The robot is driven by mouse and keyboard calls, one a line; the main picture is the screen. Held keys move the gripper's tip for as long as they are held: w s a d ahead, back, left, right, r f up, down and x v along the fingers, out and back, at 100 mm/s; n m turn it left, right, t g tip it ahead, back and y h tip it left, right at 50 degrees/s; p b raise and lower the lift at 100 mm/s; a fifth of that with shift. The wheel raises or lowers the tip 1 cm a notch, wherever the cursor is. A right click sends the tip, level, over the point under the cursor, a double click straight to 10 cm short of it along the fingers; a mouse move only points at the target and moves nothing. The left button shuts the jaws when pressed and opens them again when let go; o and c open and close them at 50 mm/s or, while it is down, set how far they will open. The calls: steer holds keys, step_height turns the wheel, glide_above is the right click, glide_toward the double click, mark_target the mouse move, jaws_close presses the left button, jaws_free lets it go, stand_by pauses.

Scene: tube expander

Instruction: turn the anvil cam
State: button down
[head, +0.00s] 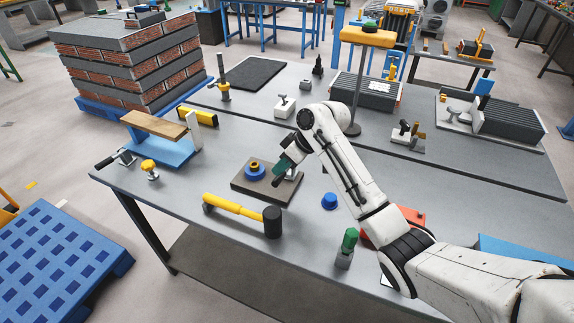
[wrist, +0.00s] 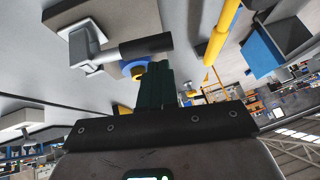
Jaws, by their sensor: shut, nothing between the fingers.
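A dark square board (head: 242,190) lies on the grey workbench. On it stands a blue ring with a yellow centre (head: 254,172); the ring also shows in the wrist view (wrist: 134,67). Beside it is a light grey fixture (wrist: 90,45) with a black cylindrical handle (wrist: 146,47). I cannot tell for sure which of these parts is the anvil cam. My gripper (head: 279,168), with dark green fingers, is above the board's right side, close to the fixture. The fingers (wrist: 155,68) are together and empty in the wrist view. In the head view my gripper partly hides the fixture.
A yellow-handled mallet (head: 236,208) lies in front of the board. A blue cap (head: 329,201) and a green-topped tool (head: 348,243) stand to the right. A blue stand with a wooden top (head: 158,128) is at left. Bare bench lies between them.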

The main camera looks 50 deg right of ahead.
steer(key=r, duration=0.1)
steer(key=r+p, duration=0.1)
steer(key=r, duration=0.1)
steer(key=shift+w+d, duration=0.1)
steer(key=shift+w, duration=0.2)
steer(key=b+v, duration=0.2)
steer(key=v, duration=0.8)
steer(key=shift+s+f, duration=0.2)
